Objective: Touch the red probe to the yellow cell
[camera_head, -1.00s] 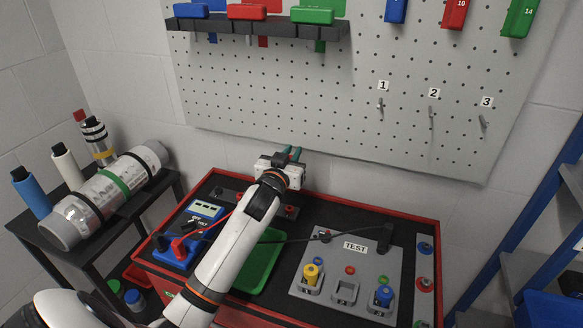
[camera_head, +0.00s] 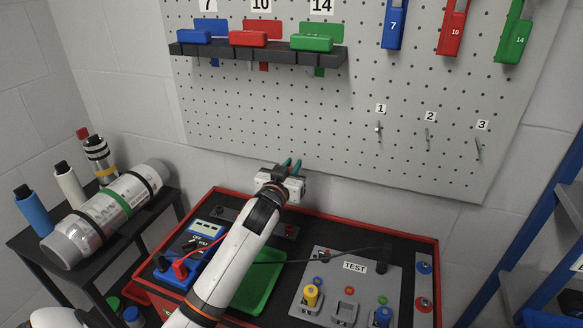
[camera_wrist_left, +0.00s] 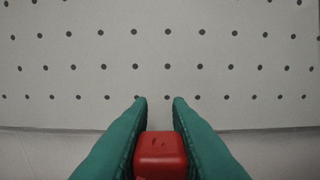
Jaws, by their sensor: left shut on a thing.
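My left gripper (camera_head: 293,165) is in front of the pegboard, above the back edge of the bench, with its teal fingertips pointing at the board. In the left wrist view the fingers (camera_wrist_left: 160,105) are shut on a red block, which I take as the red probe (camera_wrist_left: 160,155). Its tip is not visible. A red lead (camera_head: 207,243) runs from the blue meter (camera_head: 178,272) behind my arm. The yellow cell (camera_head: 311,294) stands upright in the left holder of the grey TEST board (camera_head: 330,268), right of and nearer than my gripper. My right gripper is not in view.
A black lead crosses to a black piece (camera_head: 381,259) on the board. A green tray (camera_head: 264,283) lies beside my arm. The pegboard (camera_head: 300,110) stands close behind my gripper.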

